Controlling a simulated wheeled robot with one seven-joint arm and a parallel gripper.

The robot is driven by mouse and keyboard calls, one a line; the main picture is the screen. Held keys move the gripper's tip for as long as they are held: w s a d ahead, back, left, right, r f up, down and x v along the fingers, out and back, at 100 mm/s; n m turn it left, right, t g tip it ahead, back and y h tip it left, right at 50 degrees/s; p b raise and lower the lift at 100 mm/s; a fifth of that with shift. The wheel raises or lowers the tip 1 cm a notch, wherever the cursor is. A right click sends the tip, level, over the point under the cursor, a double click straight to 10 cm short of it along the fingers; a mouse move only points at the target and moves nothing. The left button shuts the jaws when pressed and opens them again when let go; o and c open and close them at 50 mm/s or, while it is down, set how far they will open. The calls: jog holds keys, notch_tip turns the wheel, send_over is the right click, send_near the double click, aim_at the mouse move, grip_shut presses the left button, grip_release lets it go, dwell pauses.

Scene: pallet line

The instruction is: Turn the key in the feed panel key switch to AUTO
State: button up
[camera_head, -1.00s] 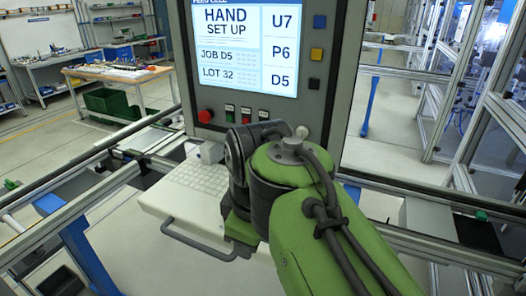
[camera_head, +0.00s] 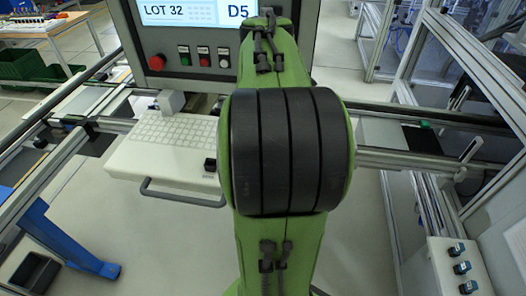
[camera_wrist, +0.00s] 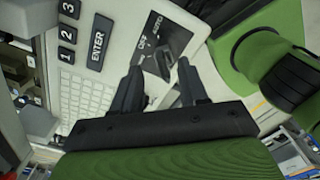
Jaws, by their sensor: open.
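The key switch plate (camera_wrist: 176,38) is dark with light lettering, and shows in the wrist view on the white console. Its labels look like OFF and AUTO. A dark upright piece (camera_wrist: 162,66), which seems to be the key, stands at the plate's lower edge. I cannot tell which label it points to. My gripper (camera_wrist: 159,66) is open, with its two black fingertips on either side of that piece. I cannot tell if they touch it. In the head view my arm hides the gripper.
The white keyboard console (camera_head: 128,165) has a front handle (camera_head: 180,198). Above it stands the grey panel with a screen (camera_head: 190,10), a red button (camera_head: 157,62) and small switches. Frame rails run along both sides.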

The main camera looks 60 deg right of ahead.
notch_tip(320, 180, down, 5)
jog(key=shift+r, duration=0.2)
jog(key=shift+c, duration=0.3)
